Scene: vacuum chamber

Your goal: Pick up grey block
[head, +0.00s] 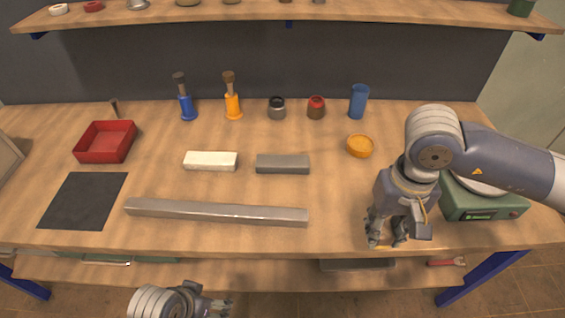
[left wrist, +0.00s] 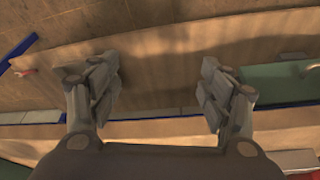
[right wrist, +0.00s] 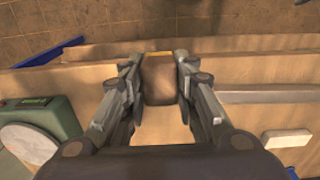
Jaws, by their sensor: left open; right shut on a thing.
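The grey block (head: 283,164) lies flat near the middle of the workbench, right of a white block (head: 211,161). Neither gripper touches it. My right gripper (head: 387,235) is low near the bench's front edge, right of the grey block. In the right wrist view its fingers (right wrist: 159,85) are closed around a brown thing (right wrist: 160,80) with a yellow edge; I cannot tell what it is.
A long metal bar (head: 215,212) lies in front of the blocks. A red tray (head: 105,142) and black mat (head: 83,201) are left. An orange dish (head: 360,146) and green scale (head: 485,203) are right. Bottles and jars stand behind, below a shelf (head: 288,14).

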